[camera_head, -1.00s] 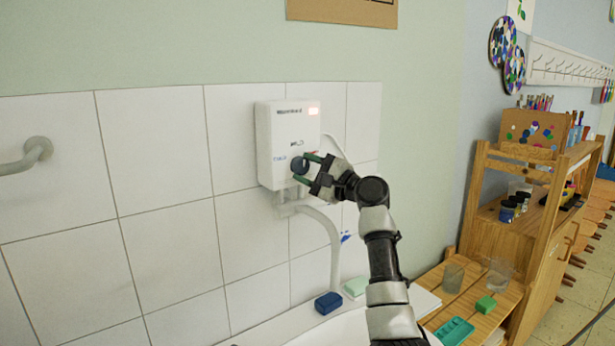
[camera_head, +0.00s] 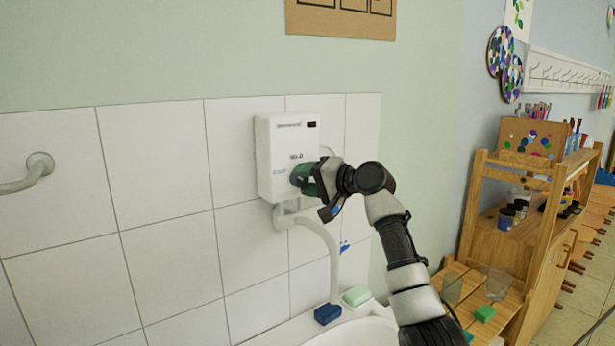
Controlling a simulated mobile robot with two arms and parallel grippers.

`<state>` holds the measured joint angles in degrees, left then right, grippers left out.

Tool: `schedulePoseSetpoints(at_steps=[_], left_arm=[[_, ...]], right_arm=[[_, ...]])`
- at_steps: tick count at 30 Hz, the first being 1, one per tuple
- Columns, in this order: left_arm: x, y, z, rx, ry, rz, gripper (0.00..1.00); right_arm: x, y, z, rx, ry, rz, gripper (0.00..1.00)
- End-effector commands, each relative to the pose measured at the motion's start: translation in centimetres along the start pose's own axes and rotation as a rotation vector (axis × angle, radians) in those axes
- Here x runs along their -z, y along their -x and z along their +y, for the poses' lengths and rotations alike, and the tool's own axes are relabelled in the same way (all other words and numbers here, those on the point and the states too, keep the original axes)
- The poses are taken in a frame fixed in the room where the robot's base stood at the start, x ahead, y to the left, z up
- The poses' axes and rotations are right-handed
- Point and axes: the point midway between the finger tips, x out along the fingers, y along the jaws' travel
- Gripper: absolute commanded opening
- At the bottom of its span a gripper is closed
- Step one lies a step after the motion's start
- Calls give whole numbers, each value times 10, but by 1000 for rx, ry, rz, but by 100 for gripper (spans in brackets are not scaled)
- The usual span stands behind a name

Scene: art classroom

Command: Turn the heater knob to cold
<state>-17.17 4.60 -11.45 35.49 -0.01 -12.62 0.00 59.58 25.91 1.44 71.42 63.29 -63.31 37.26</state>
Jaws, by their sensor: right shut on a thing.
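The white heater (camera_head: 278,148) is mounted on the tiled wall, with a small dark display at its top right and small lettering on its front. Its dark round knob (camera_head: 297,176) sits low on the front and is partly hidden by my gripper. My right gripper (camera_head: 306,179) is at the knob with its fingers shut on it. The knob's exact pointing is hidden by the fingers. My left gripper is not in view.
A white sink (camera_head: 362,333) lies below the heater, with a dark blue block (camera_head: 327,314) and a pale green block (camera_head: 356,296) on its ledge. A pipe (camera_head: 333,262) curves down from the heater. A wooden shelf (camera_head: 482,200) stands at the right.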

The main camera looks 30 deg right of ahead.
Motion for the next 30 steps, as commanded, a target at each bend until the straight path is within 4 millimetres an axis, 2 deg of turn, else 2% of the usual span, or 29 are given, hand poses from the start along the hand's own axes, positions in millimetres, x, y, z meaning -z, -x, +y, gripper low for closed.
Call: schedulePoseSetpoints(at_steps=[12,29,30], left_arm=[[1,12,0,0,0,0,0],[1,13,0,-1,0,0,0],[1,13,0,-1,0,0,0]], right_arm=[[1,0,-3,-74,182,3,20],[0,0,-2,-85,211,3,20],[0,0,-2,-85,211,3,47]])
